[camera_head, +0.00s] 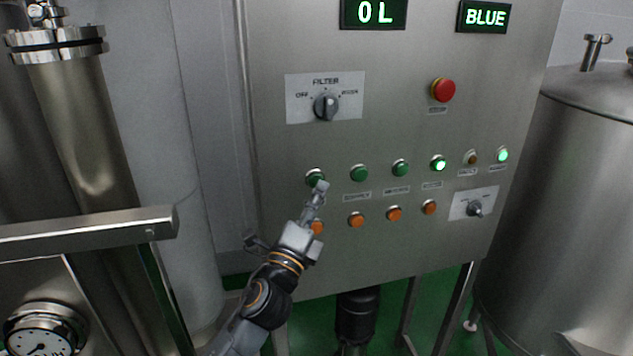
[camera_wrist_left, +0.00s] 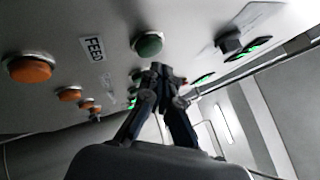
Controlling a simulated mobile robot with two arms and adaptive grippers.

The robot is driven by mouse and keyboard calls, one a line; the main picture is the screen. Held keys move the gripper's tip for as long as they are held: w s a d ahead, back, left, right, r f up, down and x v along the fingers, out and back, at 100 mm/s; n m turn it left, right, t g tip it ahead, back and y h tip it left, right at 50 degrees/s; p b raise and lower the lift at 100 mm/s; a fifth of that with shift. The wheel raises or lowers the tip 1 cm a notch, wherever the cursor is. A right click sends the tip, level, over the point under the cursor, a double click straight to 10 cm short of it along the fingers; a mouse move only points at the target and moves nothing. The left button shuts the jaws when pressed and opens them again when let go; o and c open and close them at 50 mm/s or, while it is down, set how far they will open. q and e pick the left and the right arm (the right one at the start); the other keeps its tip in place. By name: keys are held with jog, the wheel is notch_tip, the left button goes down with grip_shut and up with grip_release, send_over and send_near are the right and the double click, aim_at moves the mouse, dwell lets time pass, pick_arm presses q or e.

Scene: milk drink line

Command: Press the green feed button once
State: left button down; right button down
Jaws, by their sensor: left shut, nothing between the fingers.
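The green feed button (camera_head: 315,176) is the leftmost in the row of green buttons on the steel control panel (camera_head: 400,130). In the left wrist view the green button (camera_wrist_left: 148,43) stands beside the label FEED (camera_wrist_left: 93,48). My left gripper (camera_head: 320,187) is shut and empty, its tips just below the button in the head view. In the wrist view the closed tips (camera_wrist_left: 160,69) show close to the button; I cannot tell whether they touch it. The gripper hides the button's label in the head view. My right gripper is not in view.
An orange button (camera_head: 317,228) sits below the feed button, partly behind my gripper. More green (camera_head: 359,173) and orange buttons (camera_head: 356,219) line up to the right. A filter knob (camera_head: 326,106) and red stop button (camera_head: 443,90) are above. A steel tank (camera_head: 570,220) stands at right.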

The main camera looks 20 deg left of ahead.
pick_arm(q)
jog(key=shift+w+a, duration=0.1)
jog(key=shift+w, duration=0.05)
jog(key=shift+w+a, duration=0.15)
jog(key=shift+w, duration=0.05)
jog(key=shift+w+a, duration=0.25)
jog(key=shift+w, duration=0.15)
dwell(0.7)
jog(key=shift+s+d, duration=0.1)
jog(key=shift+s, duration=0.05)
dwell(0.3)
jog(key=shift+s+d, duration=0.35)
jog(key=shift+s, duration=0.3)
jog(key=s+d, duration=0.1)
jog(key=s, duration=0.1)
jog(key=s+d, duration=0.2)
